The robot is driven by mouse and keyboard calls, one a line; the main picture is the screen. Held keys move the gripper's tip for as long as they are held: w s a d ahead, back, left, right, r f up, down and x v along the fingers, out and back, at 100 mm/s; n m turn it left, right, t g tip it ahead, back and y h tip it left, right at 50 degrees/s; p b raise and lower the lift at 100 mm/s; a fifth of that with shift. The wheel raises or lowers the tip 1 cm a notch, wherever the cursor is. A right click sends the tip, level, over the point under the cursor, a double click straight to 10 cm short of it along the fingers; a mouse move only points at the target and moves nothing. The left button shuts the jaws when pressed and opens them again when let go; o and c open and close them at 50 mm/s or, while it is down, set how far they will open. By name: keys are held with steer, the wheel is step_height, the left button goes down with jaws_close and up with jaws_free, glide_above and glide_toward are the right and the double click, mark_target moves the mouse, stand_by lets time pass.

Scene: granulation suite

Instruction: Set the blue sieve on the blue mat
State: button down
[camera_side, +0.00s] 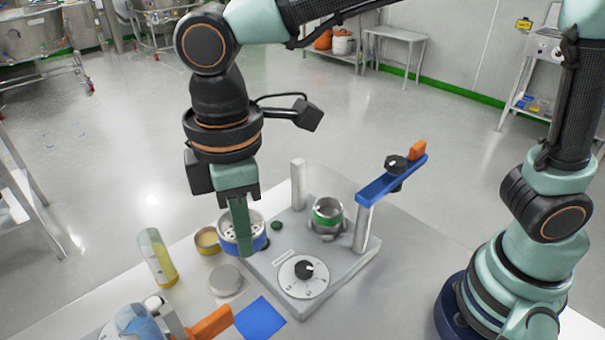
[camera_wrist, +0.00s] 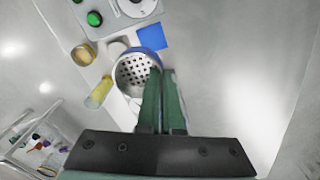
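The blue sieve (camera_side: 229,226) is a short round cup with a blue outer band and a perforated floor. It also shows in the wrist view (camera_wrist: 131,75). My gripper (camera_side: 243,250) points down with its green fingers closed on the sieve's wall. In the wrist view the fingers (camera_wrist: 162,75) lie close together over the sieve's right side and hide part of it. The sieve looks upright; whether it is clear of the surface below is hard to tell. The blue mat (camera_side: 260,319) is a flat, bare square, in front of the sieve. It shows in the wrist view (camera_wrist: 152,37) too.
A grey machine base with a dial (camera_side: 303,277) stands right of the sieve, bearing a green-banded cup (camera_side: 327,215) and a blue bar (camera_side: 385,184). A yellow tin (camera_side: 208,241), yellow bottle (camera_side: 157,258) and grey disc (camera_side: 226,280) stand at left. An orange-handled object (camera_side: 211,324) lies left of the mat.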

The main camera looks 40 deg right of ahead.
step_height(320, 180, down, 20)
steer(key=shift+s+a+f, duration=0.1)
steer(key=shift+s+a, duration=0.05)
stand_by(0.4)
steer(key=shift+f, duration=0.2)
steer(key=c, duration=1.1)
jaws_free()
step_height(320, 180, up, 12)
steer(key=w+d+r+m+t+y, duration=0.1)
steer(key=w+d+r+m, duration=0.1)
steer(key=d+r+m, duration=0.3)
steer(key=w+d+r+t, duration=0.1)
steer(key=w+d+r, duration=0.15)
steer(key=d, duration=0.45)
steer(key=d+r+m+t, duration=0.1)
steer(key=d+m, duration=0.1)
steer(key=d, duration=0.3)
steer(key=s+d+r+m+t, duration=0.1)
steer(key=d+m, duration=0.2)
steer(key=d, duration=0.3)
steer(key=s+d+r+m+t+h, duration=0.1)
steer(key=d+r+m, duration=0.1)
steer(key=d, duration=0.3)
steer(key=shift+d+m+t, duration=0.3)
steer(key=shift+d+m, duration=0.05)
steer(key=shift+m, duration=0.25)
